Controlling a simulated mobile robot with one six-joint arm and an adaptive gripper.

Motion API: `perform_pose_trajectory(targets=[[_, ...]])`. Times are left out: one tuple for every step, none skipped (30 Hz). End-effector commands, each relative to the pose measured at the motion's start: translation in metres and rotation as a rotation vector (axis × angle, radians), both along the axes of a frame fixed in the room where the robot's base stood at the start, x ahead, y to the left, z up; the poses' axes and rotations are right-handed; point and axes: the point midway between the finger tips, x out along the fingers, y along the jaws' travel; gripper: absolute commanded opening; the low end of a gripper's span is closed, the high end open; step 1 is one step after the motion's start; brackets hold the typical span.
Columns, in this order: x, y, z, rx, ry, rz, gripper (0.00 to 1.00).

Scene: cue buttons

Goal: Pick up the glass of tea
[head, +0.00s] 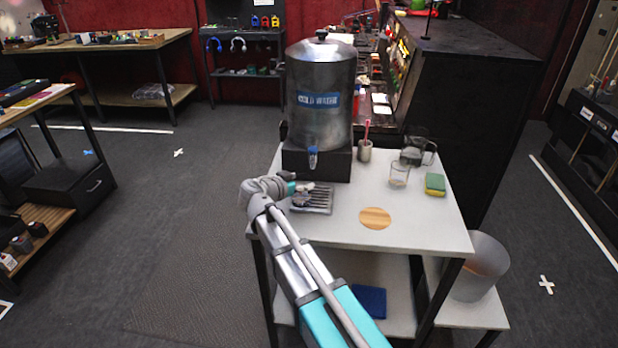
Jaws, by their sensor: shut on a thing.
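My gripper (304,190) is low over the metal drip tray (318,207), in front of the dispenser's tap. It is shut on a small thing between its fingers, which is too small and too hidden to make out. I cannot tell whether this is the glass of tea. A small clear glass (399,175) stands upright on the white table, right of my gripper and apart from it, with a faint brownish tint low down.
A cup with a red-handled item (365,150), a dark glass jug (413,152) and a sponge (435,184) stand on the white table (420,225). A round wooden coaster (375,218) lies clear in front.

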Motion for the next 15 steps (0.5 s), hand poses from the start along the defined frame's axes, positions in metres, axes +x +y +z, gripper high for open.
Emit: perform_pose_trajectory(targets=[[-0.005,0.003,0.0,-0.001,0.0,0.001,0.28],[-0.008,0.005,0.0,-0.001,0.0,0.001,0.28],[-0.011,0.008,0.0,-0.001,-0.001,0.002,0.28],[-0.013,0.009,0.0,-0.001,-0.001,0.002,0.28],[-0.016,0.011,0.0,-0.001,-0.001,0.002,0.28],[-0.019,0.013,0.0,-0.001,-0.001,0.002,0.28],[-0.021,0.015,0.0,-0.001,0.0,0.001,0.28],[-0.024,0.017,0.0,0.0,-0.001,0.001,0.28],[-0.027,0.019,0.0,0.0,-0.001,0.002,0.28],[-0.03,0.021,0.0,0.0,-0.001,0.002,0.28],[-0.032,0.023,0.0,0.0,-0.001,0.003,0.28],[-0.035,0.025,0.0,0.0,-0.001,0.002,0.28],[-0.038,0.027,0.0,0.0,-0.001,0.002,0.28],[-0.04,0.028,0.0,0.0,-0.001,0.001,0.28],[-0.043,0.031,0.0,0.0,-0.001,0.001,0.28]])
